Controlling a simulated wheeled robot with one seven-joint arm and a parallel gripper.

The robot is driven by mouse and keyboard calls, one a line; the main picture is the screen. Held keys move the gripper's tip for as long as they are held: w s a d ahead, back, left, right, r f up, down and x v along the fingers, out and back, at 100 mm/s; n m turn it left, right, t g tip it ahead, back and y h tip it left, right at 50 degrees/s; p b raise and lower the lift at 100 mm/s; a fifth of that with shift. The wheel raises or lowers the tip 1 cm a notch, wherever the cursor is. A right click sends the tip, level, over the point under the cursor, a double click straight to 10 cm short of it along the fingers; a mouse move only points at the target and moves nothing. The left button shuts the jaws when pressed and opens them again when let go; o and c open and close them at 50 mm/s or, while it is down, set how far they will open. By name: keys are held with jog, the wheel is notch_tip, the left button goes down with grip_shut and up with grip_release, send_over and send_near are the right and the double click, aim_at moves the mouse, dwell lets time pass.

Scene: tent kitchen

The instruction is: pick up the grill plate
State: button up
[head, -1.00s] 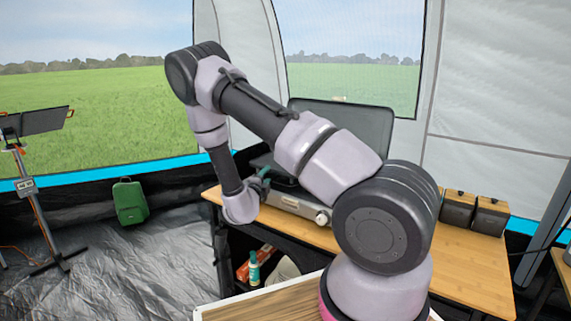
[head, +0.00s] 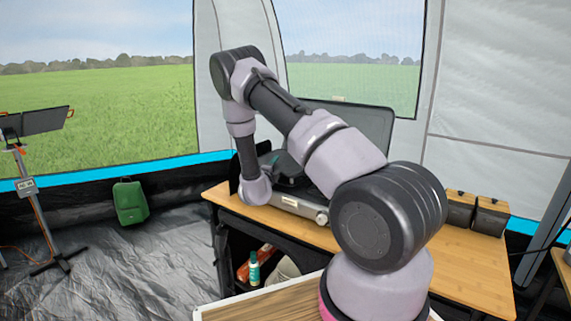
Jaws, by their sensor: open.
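A camping stove (head: 298,206) stands on the wooden table, its dark lid (head: 350,118) raised behind it and a knob at its front right. A dark piece (head: 290,168) shows over the stove between my arm links. I cannot tell whether it is the grill plate, which I cannot clearly make out. My gripper (head: 273,160) is mostly hidden behind my wrist. Only a small teal part of it shows, over the left part of the stove. It is open, and no held thing shows. Whether it touches anything cannot be seen.
The table (head: 462,250) has bare wood to the right. Two dark boxes with wooden lids (head: 489,215) stand at its right back. A teal bottle (head: 254,268) sits on the shelf below.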

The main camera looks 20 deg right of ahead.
grip_shut()
jog(key=shift+s+f, duration=0.15)
dwell(1.2)
